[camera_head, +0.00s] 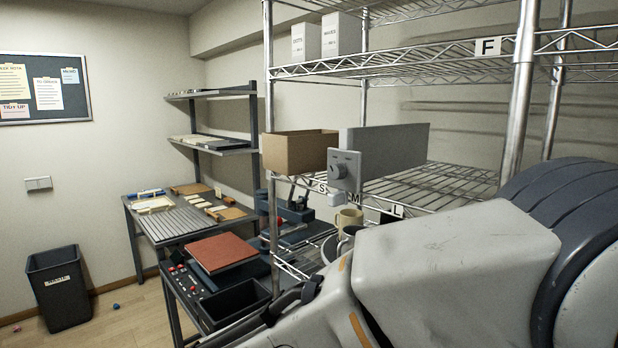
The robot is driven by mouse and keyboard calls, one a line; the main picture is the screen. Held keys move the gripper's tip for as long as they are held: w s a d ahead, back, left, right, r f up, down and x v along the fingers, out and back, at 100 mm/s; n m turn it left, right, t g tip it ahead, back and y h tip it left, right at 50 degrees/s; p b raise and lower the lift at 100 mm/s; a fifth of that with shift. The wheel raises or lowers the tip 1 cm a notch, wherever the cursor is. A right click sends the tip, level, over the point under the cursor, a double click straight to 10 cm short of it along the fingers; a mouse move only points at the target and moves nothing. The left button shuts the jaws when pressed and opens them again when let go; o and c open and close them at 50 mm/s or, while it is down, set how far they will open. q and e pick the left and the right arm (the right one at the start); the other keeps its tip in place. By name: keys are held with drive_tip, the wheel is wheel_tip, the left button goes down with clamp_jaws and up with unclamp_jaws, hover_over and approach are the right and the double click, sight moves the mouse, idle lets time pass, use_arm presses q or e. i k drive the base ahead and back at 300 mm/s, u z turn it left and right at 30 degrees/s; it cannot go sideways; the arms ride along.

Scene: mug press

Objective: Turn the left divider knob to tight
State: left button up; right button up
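The panel stands on the wire shelf. The marks around the knob are too small to read. Only this one divider shows. My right arm fills the lower right and hides part of the rack. The dark tip of my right gripper (290,300) is low at its left end, well below the knob and apart from it. Its fingers are not clear enough to tell open from shut. My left gripper is not in view.
A cardboard box (298,151) stands left of the divider. Mugs (348,218) are below, partly hidden by my arm. Metal rack posts (522,80) rise nearby. A side bench (180,225) and a dark bin (58,290) are left, with open floor between them.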

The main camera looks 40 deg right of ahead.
sight(338, 171)
drive_tip(key=z, duration=1.2)
